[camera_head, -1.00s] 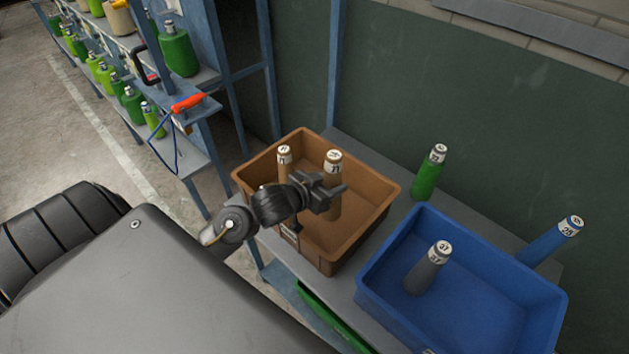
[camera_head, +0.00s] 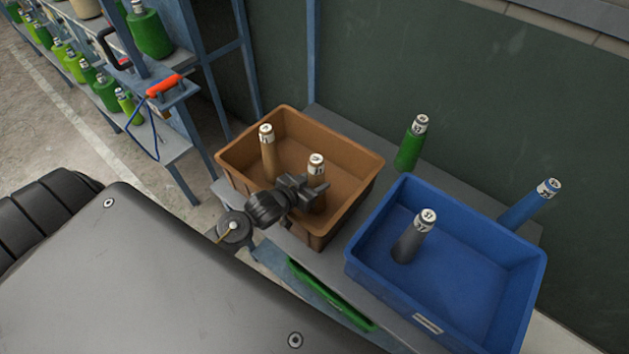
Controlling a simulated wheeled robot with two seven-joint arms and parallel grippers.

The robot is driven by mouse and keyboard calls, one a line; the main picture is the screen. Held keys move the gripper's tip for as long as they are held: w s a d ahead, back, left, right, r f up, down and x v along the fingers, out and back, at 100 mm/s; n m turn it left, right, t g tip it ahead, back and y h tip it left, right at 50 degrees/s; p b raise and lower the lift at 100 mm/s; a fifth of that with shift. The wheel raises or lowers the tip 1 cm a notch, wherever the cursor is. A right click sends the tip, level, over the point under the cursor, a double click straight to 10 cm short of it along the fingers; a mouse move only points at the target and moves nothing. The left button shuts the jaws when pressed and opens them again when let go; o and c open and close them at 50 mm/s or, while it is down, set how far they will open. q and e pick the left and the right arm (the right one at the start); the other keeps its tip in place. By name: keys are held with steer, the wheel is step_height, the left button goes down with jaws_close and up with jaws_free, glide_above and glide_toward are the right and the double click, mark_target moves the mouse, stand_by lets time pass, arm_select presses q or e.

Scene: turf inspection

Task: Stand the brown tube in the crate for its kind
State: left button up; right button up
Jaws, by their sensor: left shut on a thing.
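The brown crate (camera_head: 350,155) stands on the grey bench. My left gripper (camera_head: 313,192) is over its near part, shut on an upright brown tube (camera_head: 316,168) with a white numbered top. The gripper hides the tube's middle, and I cannot tell whether its foot touches the crate floor. Another brown tube (camera_head: 267,155) stands in the crate, to the left of the held one and apart from it. My right gripper is out of view.
A blue crate (camera_head: 460,285) with a grey tube (camera_head: 413,238) inside stands to the right. A green tube (camera_head: 408,150) and a blue tube (camera_head: 530,205) stand behind the crates. A shelf with green bottles (camera_head: 150,32) is at the left.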

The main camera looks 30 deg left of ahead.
arm_select(q)
steer(key=shift+f, duration=0.1)
steer(key=o, duration=1)
steer(key=shift+r, duration=0.2)
steer(key=b+v, duration=0.1)
steer(key=v, duration=1.1)
steer(key=shift+b, duration=0.35)
